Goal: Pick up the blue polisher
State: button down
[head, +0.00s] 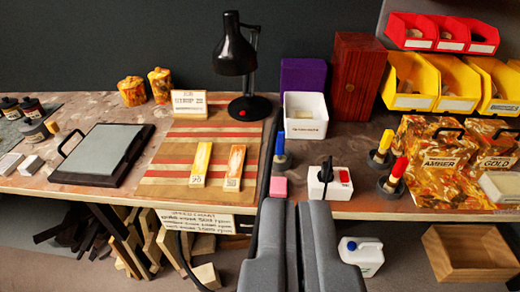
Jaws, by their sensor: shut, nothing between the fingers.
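The blue polisher (280,144) stands upright on the bench, its blue handle above a dark round base. It is beyond my gripper's tips, slightly left of centre in the head view. My gripper (292,206) reaches up from the bottom of the view, its grey fingers shut with nothing held. It is apart from the polisher, at the bench's front edge in the picture. A yellow-handled polisher (383,146) and a red-handled one (396,172) stand to the right on similar dark bases.
A pink block (279,187) and a white box with a black plug (330,184) lie between my fingertips and the back. A white bin (306,116) stands behind the blue polisher. A black lamp (236,55) and striped mat (160,180) are left. Amber and gold cases (436,158) are right.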

aim_at(280, 158)
jog(key=u, duration=0.05)
jog(key=i, duration=1.3)
jog(key=z, duration=0.6)
